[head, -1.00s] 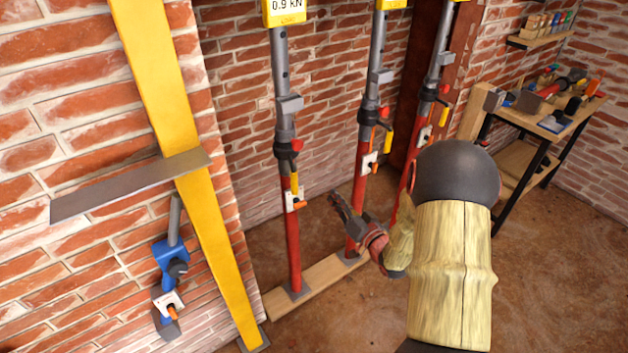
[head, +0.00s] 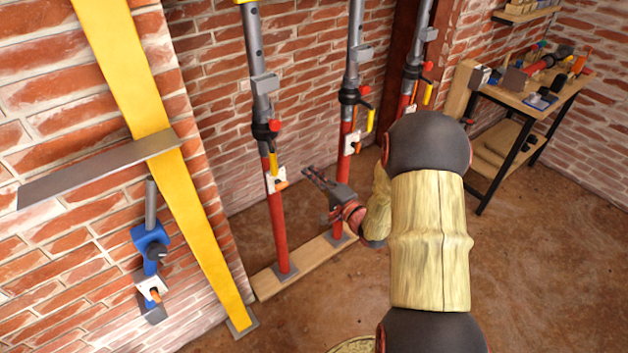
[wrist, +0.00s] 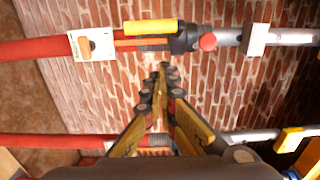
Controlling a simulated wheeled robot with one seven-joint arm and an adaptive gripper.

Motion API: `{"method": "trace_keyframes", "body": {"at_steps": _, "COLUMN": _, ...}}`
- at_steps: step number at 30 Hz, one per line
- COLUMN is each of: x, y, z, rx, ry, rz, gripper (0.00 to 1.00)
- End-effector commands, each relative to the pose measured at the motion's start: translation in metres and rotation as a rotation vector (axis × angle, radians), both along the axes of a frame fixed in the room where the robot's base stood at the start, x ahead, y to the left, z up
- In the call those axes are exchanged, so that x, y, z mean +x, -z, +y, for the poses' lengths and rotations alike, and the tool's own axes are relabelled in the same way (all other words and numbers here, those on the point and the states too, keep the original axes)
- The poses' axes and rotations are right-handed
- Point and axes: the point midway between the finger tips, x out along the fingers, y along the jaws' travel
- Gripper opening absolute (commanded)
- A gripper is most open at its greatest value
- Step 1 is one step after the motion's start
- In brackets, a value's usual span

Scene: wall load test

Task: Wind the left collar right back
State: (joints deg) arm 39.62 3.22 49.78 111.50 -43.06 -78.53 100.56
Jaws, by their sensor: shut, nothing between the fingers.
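The left prop has a red lower tube (head: 279,235) and a grey upper tube. Its dark collar (head: 263,131) carries a red knob (head: 274,126) and a yellow handle (head: 273,163) hanging down. My gripper (head: 308,172) is shut and empty, to the right of the left prop and below its collar, apart from it in the head view. In the wrist view the closed fingertips (wrist: 162,68) point at a prop lying across the top, with a dark collar (wrist: 186,38), red knob (wrist: 208,41) and yellow handle (wrist: 150,27) just beyond them.
The middle prop (head: 342,180) and right prop (head: 404,100) stand close by on the right. A timber sole plate (head: 265,285) lies under the props. A yellow raking beam (head: 200,210) and steel plate (head: 95,172) are at left. A workbench (head: 535,105) stands at right.

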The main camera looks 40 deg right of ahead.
Motion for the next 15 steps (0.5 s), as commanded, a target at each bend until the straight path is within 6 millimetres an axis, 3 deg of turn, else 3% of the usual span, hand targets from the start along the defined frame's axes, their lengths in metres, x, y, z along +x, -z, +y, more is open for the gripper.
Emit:
{"method": "trace_keyframes", "body": {"at_steps": 9, "x": 0.062, "y": 0.002, "z": 0.006, "rx": -0.001, "ry": -0.003, "rz": -0.001, "gripper": 0.0}}
{"method": "trace_keyframes", "body": {"at_steps": 15, "x": 0.078, "y": 0.001, "z": 0.026, "rx": -0.001, "ry": -0.002, "rz": -0.001, "gripper": 0.0}}
